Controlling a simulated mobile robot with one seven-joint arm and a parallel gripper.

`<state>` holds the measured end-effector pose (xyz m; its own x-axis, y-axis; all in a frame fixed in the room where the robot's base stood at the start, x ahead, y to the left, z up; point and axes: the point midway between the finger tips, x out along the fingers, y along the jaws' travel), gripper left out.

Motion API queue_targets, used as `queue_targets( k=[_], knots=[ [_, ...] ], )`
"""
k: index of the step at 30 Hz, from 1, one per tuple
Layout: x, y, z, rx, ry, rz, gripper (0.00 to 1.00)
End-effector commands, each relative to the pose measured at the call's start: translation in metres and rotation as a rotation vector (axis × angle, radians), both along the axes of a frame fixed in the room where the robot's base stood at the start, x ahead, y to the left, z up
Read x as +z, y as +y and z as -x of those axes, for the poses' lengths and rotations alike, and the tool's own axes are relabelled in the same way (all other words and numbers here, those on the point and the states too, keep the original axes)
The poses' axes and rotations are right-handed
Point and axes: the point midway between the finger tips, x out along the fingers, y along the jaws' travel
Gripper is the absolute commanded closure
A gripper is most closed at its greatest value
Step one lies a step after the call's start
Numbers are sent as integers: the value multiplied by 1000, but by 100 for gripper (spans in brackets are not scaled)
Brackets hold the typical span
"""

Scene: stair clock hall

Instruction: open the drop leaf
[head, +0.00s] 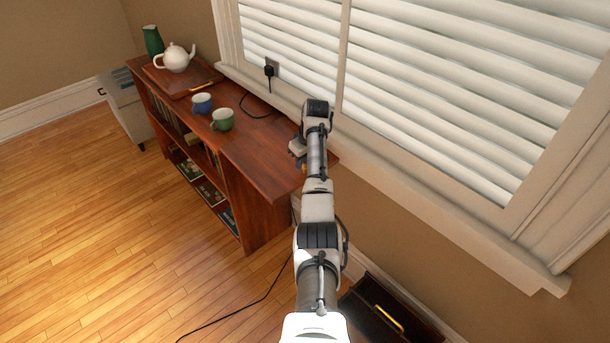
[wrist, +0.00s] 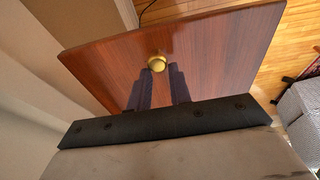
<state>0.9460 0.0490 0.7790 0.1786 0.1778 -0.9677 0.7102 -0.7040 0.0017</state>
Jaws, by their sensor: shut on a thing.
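The drop leaf (wrist: 222,48) is a flat reddish-brown wooden panel that fills the upper middle of the wrist view. A round brass knob (wrist: 157,63) sits on its face. My gripper (wrist: 160,77) has its two dark fingers close together at this knob, shut on it. In the head view my gripper (head: 299,160) is at the near right end of the low wooden bookcase (head: 250,150), by the wall. My arm and wrist hide part of that end, so the leaf's exact angle cannot be told.
A window with blinds (head: 440,80) is behind. A dark box (head: 385,312) is at lower right. Floor at left is clear.

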Motion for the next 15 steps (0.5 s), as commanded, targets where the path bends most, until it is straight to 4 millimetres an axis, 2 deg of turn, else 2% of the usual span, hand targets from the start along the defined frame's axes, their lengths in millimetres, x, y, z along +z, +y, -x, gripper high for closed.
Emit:
queue_targets(
  k=[1, 2, 12, 15],
  knots=[
    [13, 7, -5, 8, -15, -6, 100],
    [12, 6, -5, 7, -13, -6, 100],
    [5, 2, -2, 0, -1, -1, 57],
    [5, 1, -2, 0, 0, -1, 57]
  ],
)
